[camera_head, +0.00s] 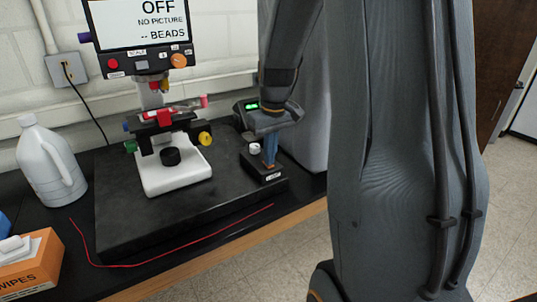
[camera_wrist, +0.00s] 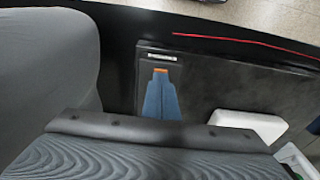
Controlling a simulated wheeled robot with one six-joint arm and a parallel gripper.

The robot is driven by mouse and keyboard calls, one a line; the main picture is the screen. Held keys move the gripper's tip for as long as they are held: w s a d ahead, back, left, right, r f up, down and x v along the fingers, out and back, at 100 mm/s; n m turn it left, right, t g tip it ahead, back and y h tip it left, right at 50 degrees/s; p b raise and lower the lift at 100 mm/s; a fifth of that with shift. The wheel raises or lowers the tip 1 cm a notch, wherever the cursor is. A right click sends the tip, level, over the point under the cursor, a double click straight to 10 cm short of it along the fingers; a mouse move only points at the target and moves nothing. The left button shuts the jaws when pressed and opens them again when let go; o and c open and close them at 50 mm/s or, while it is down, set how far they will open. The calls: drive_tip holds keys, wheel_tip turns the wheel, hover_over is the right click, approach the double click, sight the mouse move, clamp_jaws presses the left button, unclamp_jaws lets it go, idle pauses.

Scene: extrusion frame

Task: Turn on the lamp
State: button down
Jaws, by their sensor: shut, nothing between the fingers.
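A small black box (camera_head: 248,165) with a white knob (camera_head: 255,149) and a white front label (camera_head: 270,177) stands at the right end of the black slab. The label is too small to read. My gripper (camera_head: 270,164) points down at the box, its blue fingers closed together and empty, just right of the knob. In the wrist view the shut fingers (camera_wrist: 160,74) cover much of the box (camera_wrist: 146,75), and the knob is hidden. I cannot tell if the fingertips touch the box. A white-based microscope (camera_head: 178,178) stands to its left; no lit lamp is visible on it.
A screen (camera_head: 140,22) above the microscope reads "OFF, NO PICTURE". A grey housing (camera_head: 312,110) is close on the right. A white jug (camera_head: 48,165), wipes box (camera_head: 32,268) and red cord (camera_head: 165,256) lie left and front.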

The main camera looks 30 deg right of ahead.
drive_tip(key=shift+r+p, duration=0.55)
drive_tip(key=shift+r, duration=0.05)
wheel_tip(320, 180, up, 13)
drive_tip(key=s, duration=0.1)
drive_tip(key=shift+s+b, duration=0.35)
drive_tip(key=shift+f, duration=0.1)
drive_tip(key=m+b, duration=0.2)
drive_tip(key=m, duration=0.4)
drive_tip(key=w+m+b, duration=0.1)
drive_tip(key=m+b, duration=0.1)
drive_tip(key=m, duration=0.4)
drive_tip(key=m+b, duration=0.2)
drive_tip(key=m, duration=0.4)
drive_tip(key=shift+w+b, duration=0.3)
drive_tip(key=shift+b, duration=0.1)
